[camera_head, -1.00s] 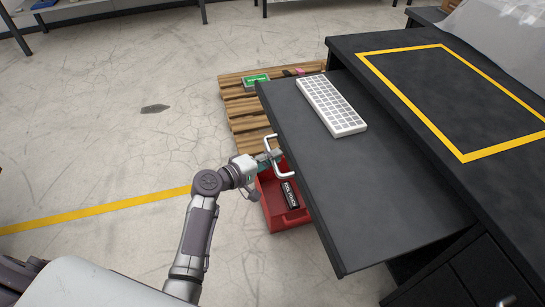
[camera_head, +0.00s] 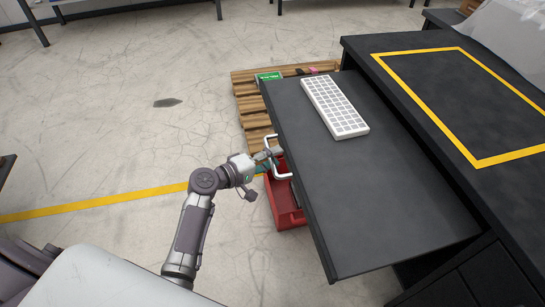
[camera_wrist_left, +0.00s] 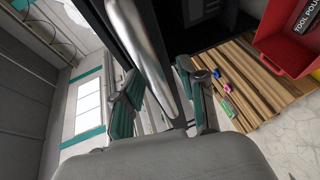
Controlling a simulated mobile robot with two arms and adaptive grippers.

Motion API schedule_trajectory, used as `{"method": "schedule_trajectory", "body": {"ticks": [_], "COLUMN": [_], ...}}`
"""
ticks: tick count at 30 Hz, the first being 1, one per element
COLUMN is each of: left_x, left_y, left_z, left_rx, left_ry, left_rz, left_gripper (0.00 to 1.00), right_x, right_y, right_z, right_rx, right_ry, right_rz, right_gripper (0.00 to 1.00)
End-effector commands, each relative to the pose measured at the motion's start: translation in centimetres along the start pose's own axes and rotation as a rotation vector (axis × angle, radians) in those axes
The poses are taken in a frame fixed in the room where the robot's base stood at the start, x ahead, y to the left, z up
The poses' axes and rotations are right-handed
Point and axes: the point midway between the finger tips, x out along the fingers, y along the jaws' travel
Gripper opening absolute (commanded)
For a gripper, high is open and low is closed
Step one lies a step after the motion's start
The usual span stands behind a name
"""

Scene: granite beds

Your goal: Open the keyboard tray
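The keyboard tray (camera_head: 375,190) is a dark board sticking out from under the black desk (camera_head: 415,50), with a white keyboard (camera_head: 335,105) lying on it. A silver bar handle (camera_head: 273,143) is on its front edge. My left gripper (camera_head: 268,155) is at this handle. My right gripper is not in view.
A red bin (camera_head: 283,205) stands on the floor below the tray's front edge, partly hidden by it. A wooden pallet (camera_head: 248,104) with a green box (camera_head: 268,77) lies behind. The concrete floor at left is clear, with a yellow line (camera_head: 110,201).

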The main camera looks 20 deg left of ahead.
Motion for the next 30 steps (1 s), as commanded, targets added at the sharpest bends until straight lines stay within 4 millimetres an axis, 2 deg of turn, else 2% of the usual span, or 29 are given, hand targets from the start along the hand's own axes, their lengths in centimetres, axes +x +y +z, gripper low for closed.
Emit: {"method": "schedule_trajectory", "body": {"ticks": [8,11,21,25,30], "left_x": [-0.7,-2.2,-9.3,-11.0,-12.0], "left_y": [0.0,-0.1,-0.1,-0.1,0.0], "left_z": [0.0,-0.1,0.0,0.0,0.0], "left_rx": [0.001,0.002,0.002,0.000,0.001], "left_ry": [0.001,0.001,0.000,0.000,0.000], "left_rz": [-0.001,-0.002,-0.003,-0.001,0.000], "left_gripper": [0.41,0.41,0.41,0.41,0.41], "right_x": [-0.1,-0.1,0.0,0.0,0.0], "right_y": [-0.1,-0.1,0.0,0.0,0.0], "right_z": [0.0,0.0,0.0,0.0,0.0], "right_rx": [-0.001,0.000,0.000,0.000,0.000], "right_ry": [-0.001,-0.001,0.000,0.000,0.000], "right_rz": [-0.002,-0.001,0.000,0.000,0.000], "right_gripper": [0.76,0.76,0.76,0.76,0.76]}}
